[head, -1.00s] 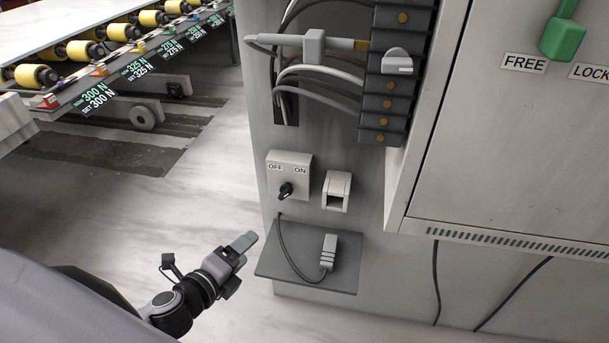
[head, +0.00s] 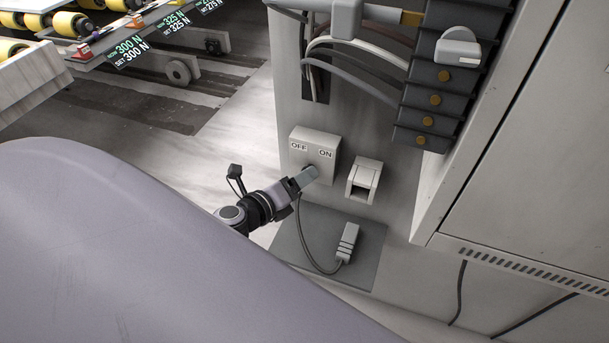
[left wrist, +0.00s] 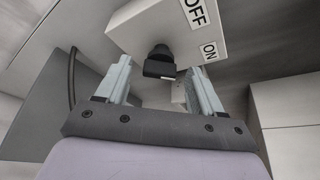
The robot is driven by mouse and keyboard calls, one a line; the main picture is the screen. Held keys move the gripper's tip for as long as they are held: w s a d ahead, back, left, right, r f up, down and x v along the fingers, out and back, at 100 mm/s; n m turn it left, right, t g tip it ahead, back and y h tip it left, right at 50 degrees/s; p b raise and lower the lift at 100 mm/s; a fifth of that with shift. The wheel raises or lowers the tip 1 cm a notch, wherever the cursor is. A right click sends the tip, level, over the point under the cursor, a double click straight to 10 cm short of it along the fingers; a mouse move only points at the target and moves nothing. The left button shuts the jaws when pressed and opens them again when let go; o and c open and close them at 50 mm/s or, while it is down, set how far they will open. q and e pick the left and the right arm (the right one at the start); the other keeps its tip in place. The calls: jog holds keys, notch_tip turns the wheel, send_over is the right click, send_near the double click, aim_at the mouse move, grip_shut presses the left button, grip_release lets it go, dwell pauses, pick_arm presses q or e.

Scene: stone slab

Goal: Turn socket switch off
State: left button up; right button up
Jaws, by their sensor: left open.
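The socket switch is a pale box (head: 318,150) labelled OFF and ON, fixed to the grey cabinet panel. It also shows in the left wrist view (left wrist: 155,24), with its black knob (left wrist: 159,64) in the space between my fingertips. My left gripper (head: 309,174) is in front of the lower part of the box and hides the knob in the head view. In the left wrist view the left gripper (left wrist: 158,76) is open, with a finger on each side of the knob; I cannot tell whether either touches it. My right gripper is not in view.
A pale socket (head: 364,180) is right of the switch box. A dark shelf (head: 355,270) below carries a grey plug (head: 347,243) with a cable. Cables and a dark terminal block (head: 440,95) are above. A roller conveyor (head: 140,35) stands at the back left.

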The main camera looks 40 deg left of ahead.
pick_arm(q)
jog(key=shift+x, duration=1.25)
